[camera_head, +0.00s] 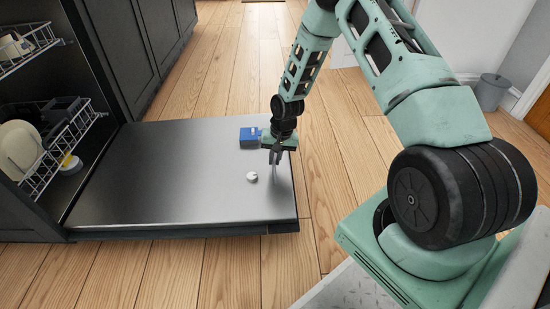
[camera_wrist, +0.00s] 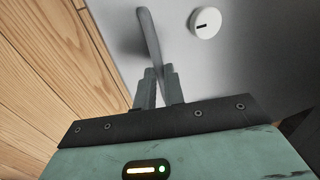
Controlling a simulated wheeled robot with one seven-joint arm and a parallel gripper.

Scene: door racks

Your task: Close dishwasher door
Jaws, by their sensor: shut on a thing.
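The dishwasher door (camera_head: 170,170) is fully open and lies flat above the floor, its grey inner face up. It is hinged at the left, beside the dark cabinet with the racks. My gripper (camera_head: 275,156) is over the door's outer right part, pointing down. Its fingers are shut on the end of a slim, curved grey bar (camera_wrist: 148,35), seen in the wrist view against the door face. The bar also shows in the head view (camera_head: 275,181). A white round knob (camera_head: 252,177) sits on the door beside the gripper, and shows in the wrist view (camera_wrist: 205,23).
The upper rack (camera_head: 32,48) and lower rack (camera_head: 68,138) stay inside the dishwasher, holding dishes such as a plate (camera_head: 20,146). Dark cabinets (camera_head: 135,40) stand behind the door. Wooden floor (camera_head: 325,180) is open to the right. A grey bin (camera_head: 491,92) stands far right.

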